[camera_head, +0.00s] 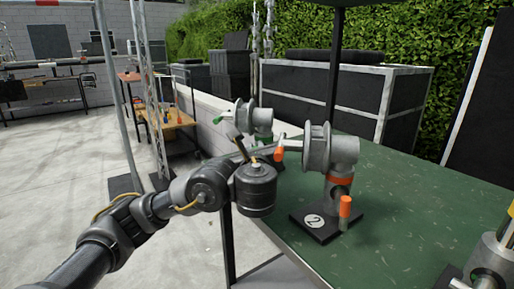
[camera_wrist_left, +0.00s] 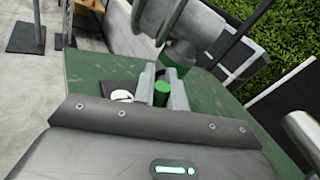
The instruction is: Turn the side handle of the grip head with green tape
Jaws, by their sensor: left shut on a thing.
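The grip head with green tape (camera_head: 258,118) stands on the table behind my left arm in the head view. It is a grey metal head with a green-tipped handle (camera_head: 221,117) at its left; my arm hides its lower part. In the wrist view its grey discs (camera_wrist_left: 158,18) are at the top, with a green tape band (camera_wrist_left: 172,70) below. My left gripper (camera_wrist_left: 163,91) is shut on the green side handle (camera_wrist_left: 161,95), with one finger on each side. In the head view the left gripper (camera_head: 243,146) is partly hidden. My right gripper is not in view.
A grip head with orange tape (camera_head: 342,152) stands on a black base marked 2, close to the right of my left gripper. Another metal head (camera_head: 494,262) is at the lower right. The green table top (camera_head: 410,205) is clear between them. Black cases (camera_head: 400,100) stand behind.

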